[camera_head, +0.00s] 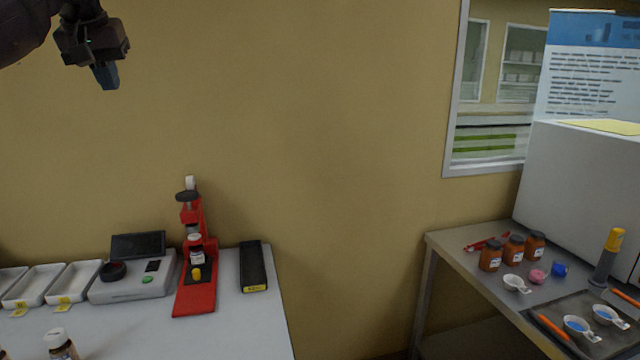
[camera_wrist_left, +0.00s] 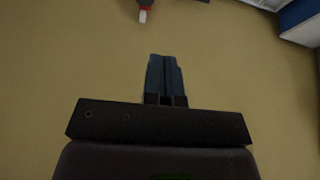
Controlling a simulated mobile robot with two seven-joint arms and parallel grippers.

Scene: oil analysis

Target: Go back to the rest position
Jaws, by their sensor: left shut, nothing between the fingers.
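My left gripper (camera_head: 106,76) is raised at the top left of the head view, in front of the yellow wall and above the left table. Its fingers are shut with nothing between them. In the left wrist view the same gripper (camera_wrist_left: 166,78) shows its two dark blue fingers pressed together against the plain wall. My right gripper is in neither view.
The white left table (camera_head: 150,330) carries a red press (camera_head: 197,265), a grey device (camera_head: 135,285), white trays (camera_head: 73,283), a black block (camera_head: 253,267) and a bottle (camera_head: 60,344). The metal right table (camera_head: 462,262) holds brown bottles (camera_head: 513,252), small cups and a large white box (camera_head: 580,180).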

